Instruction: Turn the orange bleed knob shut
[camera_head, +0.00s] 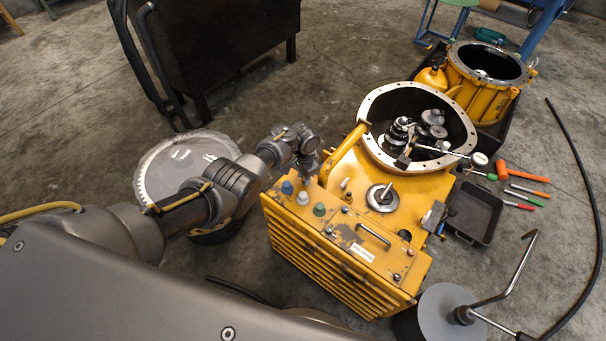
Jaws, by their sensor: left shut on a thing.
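A yellow gearbox housing (420,187) stands on the floor with its round flanged opening facing up. A ribbed yellow box (325,262) is at its near side, with a blue cap (287,187), a white cap (303,198) and a green cap (319,209) along its top left edge. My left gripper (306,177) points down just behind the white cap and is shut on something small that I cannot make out. No orange bleed knob shows clearly; the gripper hides the spot below it. My right gripper is not in view.
A dark bin (230,40) stands behind my left arm. A round metal cover (185,165) is left of the box. Hand tools and a black tray (473,213) lie on the right. A second yellow housing (485,85) stands at the back right. Bare floor shows between.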

